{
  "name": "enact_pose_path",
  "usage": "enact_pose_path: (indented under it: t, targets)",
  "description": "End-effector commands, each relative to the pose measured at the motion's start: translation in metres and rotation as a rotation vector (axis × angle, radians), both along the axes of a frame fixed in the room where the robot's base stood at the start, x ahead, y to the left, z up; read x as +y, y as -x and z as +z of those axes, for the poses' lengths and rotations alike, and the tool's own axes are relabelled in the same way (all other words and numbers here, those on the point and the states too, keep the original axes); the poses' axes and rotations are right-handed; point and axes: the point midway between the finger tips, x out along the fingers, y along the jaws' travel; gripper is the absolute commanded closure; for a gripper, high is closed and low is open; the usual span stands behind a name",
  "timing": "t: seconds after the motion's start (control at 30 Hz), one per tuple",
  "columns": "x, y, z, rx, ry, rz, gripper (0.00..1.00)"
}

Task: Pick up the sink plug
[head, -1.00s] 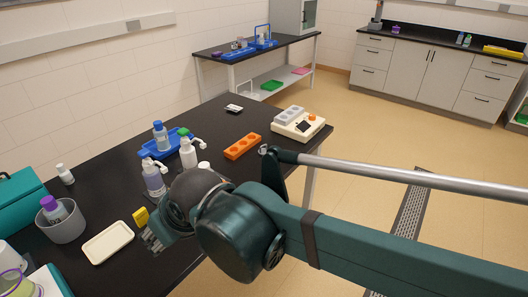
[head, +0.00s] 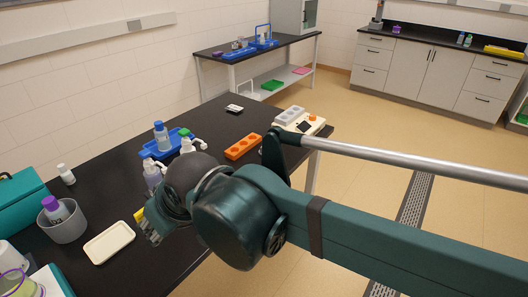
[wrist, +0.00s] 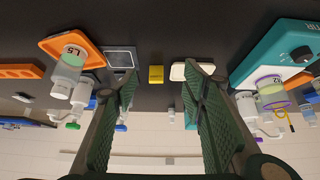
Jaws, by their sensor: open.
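I cannot make out a sink plug for sure in either view. My gripper (wrist: 160,90) is open, with two green ridged fingers and nothing between them. In the head view my gripper (head: 150,232) hangs over the front of the black bench, right of a cream tray (head: 109,243). A small yellow block (head: 139,215) is partly hidden behind it. In the wrist view the yellow block (wrist: 156,74) shows beyond and between the fingertips, with the cream tray (wrist: 191,71) just right of it. A dark square with a pale rim (wrist: 120,58) lies left of the block.
Pump bottles (head: 152,173) and a blue tray (head: 150,151) stand behind my arm, which hides part of them. An orange rack (head: 242,147) lies farther right. A grey beaker (head: 65,225) holding a purple-capped bottle and a teal box (head: 18,205) are at left.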

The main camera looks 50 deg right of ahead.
Motion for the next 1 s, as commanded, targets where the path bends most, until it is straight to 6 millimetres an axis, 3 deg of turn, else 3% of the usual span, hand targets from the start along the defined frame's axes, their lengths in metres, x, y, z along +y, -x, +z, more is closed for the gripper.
enact_pose_path:
  t: [0.13, 0.57, 1.0]
  targets:
    - [0.0, 0.0, 0.016, 0.0, 0.0, 0.0, 0.58]
    - [-0.023, -0.02, 0.034, 0.039, -0.016, -0.074, 0.58]
    - [-0.08, -0.062, 0.064, 0.121, -0.059, -0.241, 0.58]
